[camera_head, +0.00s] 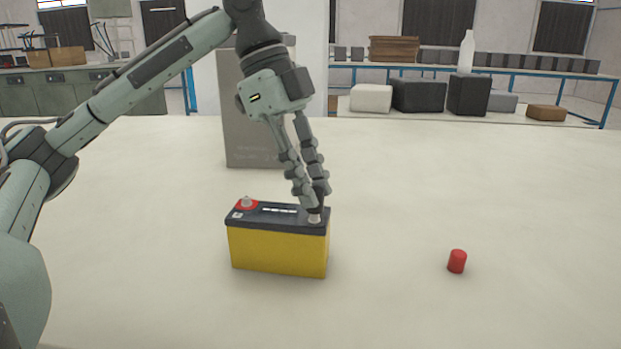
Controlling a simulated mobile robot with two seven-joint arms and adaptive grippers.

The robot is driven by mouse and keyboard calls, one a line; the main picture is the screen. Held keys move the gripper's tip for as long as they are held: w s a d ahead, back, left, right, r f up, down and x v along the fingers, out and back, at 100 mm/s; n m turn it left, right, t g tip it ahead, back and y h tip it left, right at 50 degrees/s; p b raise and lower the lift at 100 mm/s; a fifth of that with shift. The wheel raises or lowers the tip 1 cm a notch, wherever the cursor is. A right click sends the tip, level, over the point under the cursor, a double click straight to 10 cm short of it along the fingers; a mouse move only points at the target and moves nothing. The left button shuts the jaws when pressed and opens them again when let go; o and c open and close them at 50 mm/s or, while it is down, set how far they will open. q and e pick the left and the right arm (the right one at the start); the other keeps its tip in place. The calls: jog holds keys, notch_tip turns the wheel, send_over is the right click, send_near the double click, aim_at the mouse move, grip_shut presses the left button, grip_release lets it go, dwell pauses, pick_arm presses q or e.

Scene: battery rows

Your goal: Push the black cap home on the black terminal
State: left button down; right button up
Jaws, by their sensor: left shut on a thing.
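The battery (279,250) has a yellow body and a black top and stands upright on the table. Its black terminal (314,218) is a pale metal post at the right end of the top. My left gripper (314,205) points down right above this post. Its fingers are shut on the black cap (315,210), which is small, dark and mostly hidden between the fingertips. The cap is at the top of the post; I cannot tell whether they touch. My right gripper is out of view.
The red terminal (246,202) is bare at the battery's left end. A red cap (457,261) stands on the table (400,200) to the right. A grey panel (240,120) stands behind the battery. The table is otherwise clear.

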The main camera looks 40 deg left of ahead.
pick_arm(q)
jog(key=shift+f, duration=0.35)
dwell(0.3)
jog(key=shift+f, duration=0.55)
dwell(0.8)
jog(key=c, duration=0.8)
grip_release()
notch_tip(320, 180, up, 5)
jog(key=p, duration=0.6)
jog(key=shift+r, duration=1)
